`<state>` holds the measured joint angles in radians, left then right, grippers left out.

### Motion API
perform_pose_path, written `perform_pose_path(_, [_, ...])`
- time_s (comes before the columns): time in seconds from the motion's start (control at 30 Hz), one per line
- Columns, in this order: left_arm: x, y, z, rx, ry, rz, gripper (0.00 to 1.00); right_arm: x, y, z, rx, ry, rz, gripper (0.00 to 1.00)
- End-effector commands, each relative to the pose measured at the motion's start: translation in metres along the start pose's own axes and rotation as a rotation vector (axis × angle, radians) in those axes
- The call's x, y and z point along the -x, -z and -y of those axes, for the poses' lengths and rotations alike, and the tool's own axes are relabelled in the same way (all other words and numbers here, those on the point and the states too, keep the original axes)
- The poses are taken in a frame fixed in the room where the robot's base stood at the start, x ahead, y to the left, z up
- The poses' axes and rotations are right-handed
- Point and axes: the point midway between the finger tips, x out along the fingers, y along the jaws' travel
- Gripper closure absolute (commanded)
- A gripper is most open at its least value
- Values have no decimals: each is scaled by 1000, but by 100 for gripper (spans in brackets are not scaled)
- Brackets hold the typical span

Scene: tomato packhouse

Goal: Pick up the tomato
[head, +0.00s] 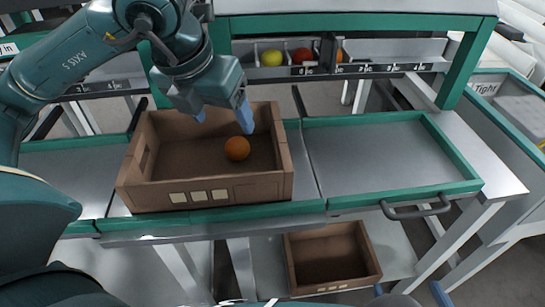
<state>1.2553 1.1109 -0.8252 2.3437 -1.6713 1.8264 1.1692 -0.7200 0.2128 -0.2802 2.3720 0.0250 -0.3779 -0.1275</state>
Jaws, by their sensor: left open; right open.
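An orange tomato (237,148) lies on the floor of a brown crate (230,190), right of its middle. My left gripper (222,117) is open and empty over the back part of the crate, with its blue-tipped fingers pointing down. One fingertip is just behind and above the tomato and looks apart from it. My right gripper (410,293) shows only as blue fingertips at the bottom edge; they are apart, with nothing seen between them.
A green-framed metal tray (385,152) right of the crate is empty. A second brown crate (330,258) stands empty on the lower shelf. A rack behind (392,48) holds a yellow-green tomato (272,57), a red tomato (302,56) and a partly hidden orange one (339,56).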

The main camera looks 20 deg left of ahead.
Motion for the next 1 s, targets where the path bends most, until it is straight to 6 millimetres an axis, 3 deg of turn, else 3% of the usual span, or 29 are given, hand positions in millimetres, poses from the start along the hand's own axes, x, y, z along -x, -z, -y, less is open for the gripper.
perform_pose_path(0.17, [-4, -3, -16, 38, -72, 43, 28, -2, -3, 1, 10, 1, -17, 18])
perform_pose_path(0.5, [-63, -5, -20, 38, -70, 40, 28, -8, -1, 1, 45, -12, -116, 18])
perform_pose_path(0.77, [-83, -7, -21, 36, -69, 42, 28, -9, 0, 2, 54, -14, -149, 18])
perform_pose_path(1.0, [-119, -10, -24, 37, -68, 40, 28, -11, 0, 3, 72, -15, -205, 18])
